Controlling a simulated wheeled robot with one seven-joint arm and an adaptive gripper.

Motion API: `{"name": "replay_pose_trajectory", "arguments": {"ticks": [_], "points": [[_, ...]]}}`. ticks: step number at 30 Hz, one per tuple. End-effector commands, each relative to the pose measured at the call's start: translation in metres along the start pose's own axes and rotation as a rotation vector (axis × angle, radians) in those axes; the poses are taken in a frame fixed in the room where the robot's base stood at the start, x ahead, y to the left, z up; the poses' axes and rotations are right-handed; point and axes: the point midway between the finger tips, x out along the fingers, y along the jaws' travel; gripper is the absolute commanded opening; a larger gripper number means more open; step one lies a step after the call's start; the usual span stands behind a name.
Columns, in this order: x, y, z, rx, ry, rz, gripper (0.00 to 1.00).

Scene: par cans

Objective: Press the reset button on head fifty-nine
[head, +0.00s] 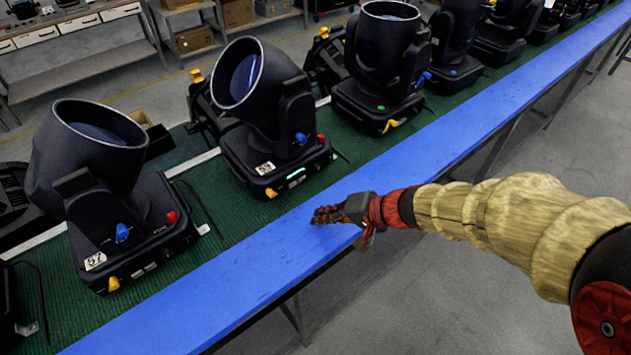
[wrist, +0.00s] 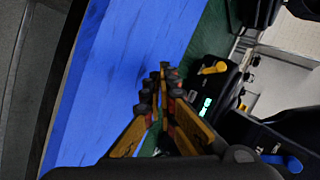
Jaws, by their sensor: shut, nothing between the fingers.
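The moving head (head: 255,130) with a tag (head: 265,168) that appears to read 59 stands upright on the green belt, second from the left. Its black base carries a lit pale-green display (head: 296,174), a yellow lever (head: 271,193), a blue lever (head: 301,138) and a red part (head: 321,138). I cannot make out which part is the reset button. My gripper (head: 325,214) is shut and empty over the blue rail, in front of and apart from this base. In the wrist view, the shut fingers (wrist: 160,88) are left of the lit display (wrist: 206,106).
A head tagged 57 (head: 88,180) stands to the left, and another head with a green dot (head: 380,70) to the right. More heads continue along the belt (head: 215,205). The blue rail (head: 240,270) runs along its near edge and looks clear. Grey floor is open on my side.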

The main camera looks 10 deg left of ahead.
Motion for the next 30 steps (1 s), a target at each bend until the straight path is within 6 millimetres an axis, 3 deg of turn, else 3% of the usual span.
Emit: {"name": "replay_pose_trajectory", "arguments": {"ticks": [15,30], "points": [[0.005,-0.004,-0.004,0.003,0.001,-0.002,0.00],[0.048,-0.034,-0.035,0.001,0.000,-0.002,0.00]]}}
